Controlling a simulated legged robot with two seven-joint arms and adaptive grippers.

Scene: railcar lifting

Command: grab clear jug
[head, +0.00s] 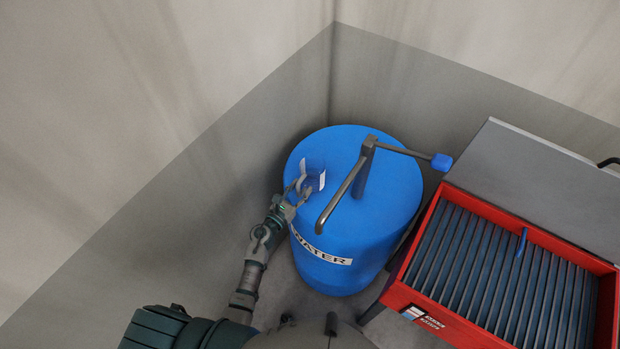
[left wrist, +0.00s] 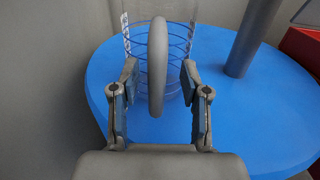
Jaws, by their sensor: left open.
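The clear jug (head: 316,174) stands on top of a blue water barrel (head: 345,232), near its left side. In the left wrist view the clear jug (left wrist: 180,35) has blue rings and a grey handle (left wrist: 157,65) facing me. My left gripper (head: 298,190) is at the jug's near side. In the left wrist view my left gripper (left wrist: 160,82) is open, one finger on each side of the handle, with gaps between the fingers and the handle. My right gripper is not in view.
A grey hand pump (head: 368,158) with a crank and blue grip rises from the barrel, right of the jug. A red cabinet with an open slatted drawer (head: 500,270) stands at the right. Grey walls meet behind the barrel.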

